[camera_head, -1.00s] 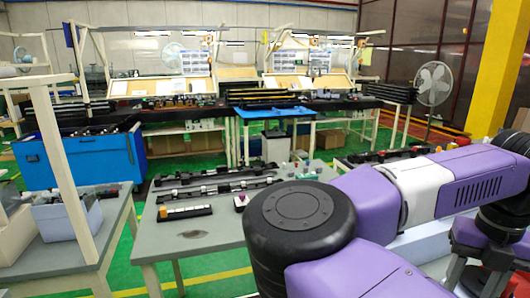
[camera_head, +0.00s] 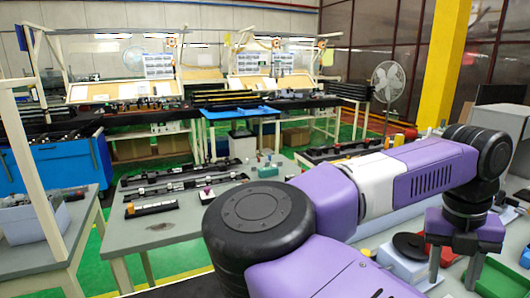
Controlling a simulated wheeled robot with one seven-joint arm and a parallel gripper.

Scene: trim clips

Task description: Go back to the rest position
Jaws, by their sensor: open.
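My gripper (camera_head: 455,268) hangs at the lower right of the head view, below my purple and black wrist. Its two grey fingers point down and stand apart, with nothing seen between them. It is above or in front of a light worktable with a red bin (camera_head: 440,250) and a black disc-shaped item (camera_head: 409,245) close by. Whether the fingertips touch anything cannot be told. My purple and white arm reaches across the right half of the view.
A grey table (camera_head: 150,235) with dark trim strips (camera_head: 180,185) and small clips stands left of my arm. A bin (camera_head: 30,220) sits on a table at the far left. A fan (camera_head: 388,85) and a yellow pillar (camera_head: 442,60) stand behind. Green floor shows between the tables.

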